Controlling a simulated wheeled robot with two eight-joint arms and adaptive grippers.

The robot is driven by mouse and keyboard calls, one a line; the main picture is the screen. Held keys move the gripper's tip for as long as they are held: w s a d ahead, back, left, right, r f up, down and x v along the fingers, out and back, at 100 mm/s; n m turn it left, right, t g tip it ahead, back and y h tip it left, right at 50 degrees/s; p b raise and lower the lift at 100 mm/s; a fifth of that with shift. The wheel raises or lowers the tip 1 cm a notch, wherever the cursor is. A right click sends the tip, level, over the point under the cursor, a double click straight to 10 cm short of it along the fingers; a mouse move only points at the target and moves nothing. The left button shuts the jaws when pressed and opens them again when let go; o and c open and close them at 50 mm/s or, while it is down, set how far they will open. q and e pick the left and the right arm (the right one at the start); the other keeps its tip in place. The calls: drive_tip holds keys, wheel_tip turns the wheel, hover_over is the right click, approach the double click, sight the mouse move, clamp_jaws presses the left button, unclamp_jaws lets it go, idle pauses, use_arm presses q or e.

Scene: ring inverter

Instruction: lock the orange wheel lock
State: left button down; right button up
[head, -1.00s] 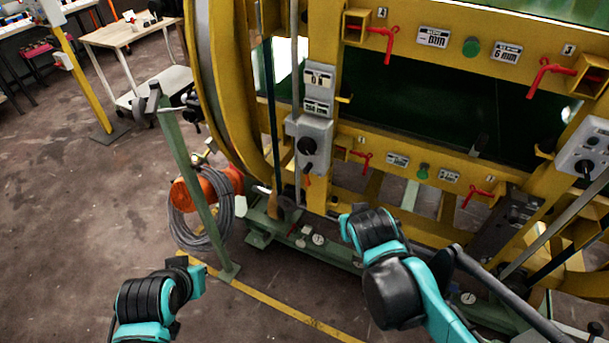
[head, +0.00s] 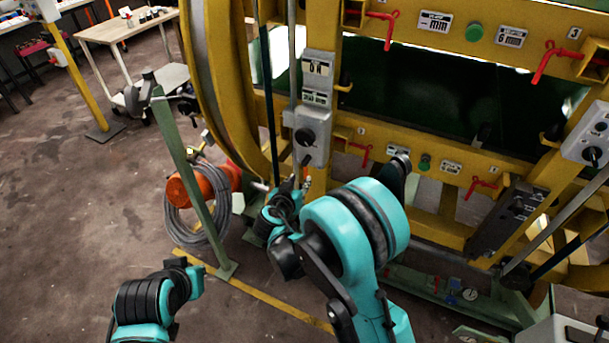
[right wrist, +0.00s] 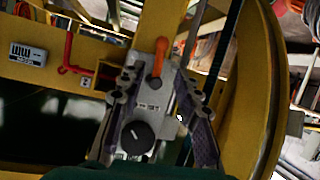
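The orange wheel lock (right wrist: 160,57) shows in the right wrist view as an upright orange handle on a grey control box (right wrist: 153,100). My right gripper (right wrist: 154,78) is open. Its two fingers stand apart on either side of the box and the handle's lower end; I cannot tell whether they touch anything. In the head view my right gripper (head: 300,184) is just below the box, partly hidden by my arm.
The yellow ring frame (head: 445,140) with red levers (head: 545,62) fills the right side. A green post (head: 188,175) with a coiled grey cable (head: 190,235) stands left of my right gripper. Floor is free at the left.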

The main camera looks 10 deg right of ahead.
sight(305, 172)
drive_tip(key=b+x, duration=0.1)
drive_tip(key=x, duration=0.4)
drive_tip(key=shift+w+d+f+b, duration=0.1)
drive_tip(key=shift+w+f+b, duration=0.15)
drive_tip(key=shift+b, duration=0.15)
drive_tip(key=shift+w+d+f, duration=0.15)
drive_tip(key=shift+w+d, duration=0.1)
drive_tip(key=shift+w, duration=0.3)
clamp_jaws()
